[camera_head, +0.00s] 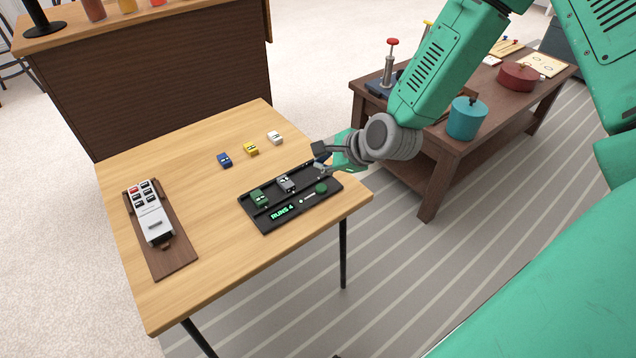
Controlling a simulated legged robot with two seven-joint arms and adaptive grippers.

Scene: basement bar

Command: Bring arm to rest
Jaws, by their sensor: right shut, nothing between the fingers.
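My right arm, green with grey wrist rings, comes in from the upper right. My right gripper (322,160) is shut and empty, just above the right end of a black tray (264,222). I cannot tell whether the fingertips touch what lies there. The tray has a lit "RUNS 4" label and a round green button. A green toy car (259,197) and a grey toy car (285,184) stand in it in a row. A small blue thing (321,163) shows by the fingertips, partly hidden. My left gripper is not in view.
On the wooden table (205,262) stand blue (224,160), yellow (251,149) and white (275,138) toy cars. A grey device (151,212) lies on a brown board at left. A low dark table (436,150) with a teal pot (467,119) stands beyond my arm.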

